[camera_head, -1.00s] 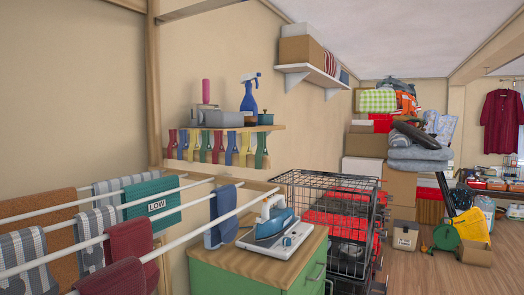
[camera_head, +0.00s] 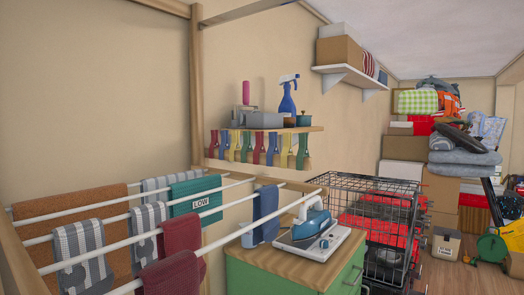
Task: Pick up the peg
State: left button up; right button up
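A row of several large colored pegs hangs along the front edge of a small wooden wall shelf (camera_head: 311,129). They are blue, yellow, green and red, and they point downward. A red peg (camera_head: 259,149) is near the middle of the row, and a green peg (camera_head: 303,150) is at its right end. I cannot tell which one is the task's peg. Neither of my grippers shows in this view.
A drying rack (camera_head: 130,197) with towels stands in front at the left. A green cabinet (camera_head: 290,278) below the shelf holds an iron (camera_head: 312,224). Wire crates (camera_head: 380,210) stand right of it. Some floor shows at the far right.

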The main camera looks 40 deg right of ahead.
aim_at(303, 152)
jog(key=u, duration=2.85)
jog(key=k, duration=2.7)
jog(key=z, duration=1.7)
